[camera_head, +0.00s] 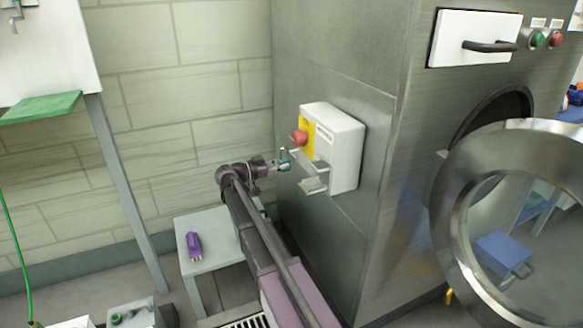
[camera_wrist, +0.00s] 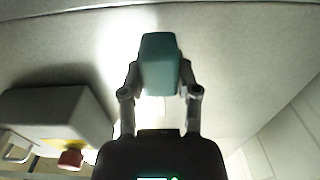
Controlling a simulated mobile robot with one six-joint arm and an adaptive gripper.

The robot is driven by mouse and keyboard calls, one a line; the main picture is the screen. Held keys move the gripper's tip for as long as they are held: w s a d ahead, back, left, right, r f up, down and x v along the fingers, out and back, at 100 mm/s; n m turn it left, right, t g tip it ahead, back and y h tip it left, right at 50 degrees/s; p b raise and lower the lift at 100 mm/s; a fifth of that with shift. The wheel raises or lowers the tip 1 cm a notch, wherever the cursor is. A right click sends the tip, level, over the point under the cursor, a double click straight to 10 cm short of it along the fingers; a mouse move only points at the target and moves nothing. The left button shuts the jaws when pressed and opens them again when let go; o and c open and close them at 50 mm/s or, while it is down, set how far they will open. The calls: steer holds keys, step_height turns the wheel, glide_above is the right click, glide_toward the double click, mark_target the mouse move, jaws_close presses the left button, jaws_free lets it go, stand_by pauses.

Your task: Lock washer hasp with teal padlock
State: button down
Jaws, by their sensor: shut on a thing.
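The teal padlock (camera_wrist: 160,65) is between the two fingers of my gripper (camera_wrist: 160,88) in the wrist view, and the gripper is shut on it. In the head view the padlock (camera_head: 284,163) shows small at the end of my gripper (camera_head: 277,165), just left of the metal hasp (camera_head: 313,178). The hasp sticks out from the front of a white box on the washer's (camera_head: 345,75) side panel. The padlock appears apart from the hasp. Its shackle is hard to make out, and I cannot tell whether it is open.
The white box (camera_head: 345,150) carries a red knob (camera_head: 299,138) on a yellow plate. A small table (camera_head: 215,255) with a purple padlock (camera_head: 193,246) stands at the left of my arm. The round washer door (camera_head: 450,200) hangs open at the right.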

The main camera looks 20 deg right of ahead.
steer(key=shift+a, duration=2.55)
step_height(320, 180, up, 64)
steer(key=p, duration=6.3)
steer(key=shift+f, duration=0.25)
steer(key=shift+s+f, duration=0.1)
steer(key=shift+s, duration=0.05)
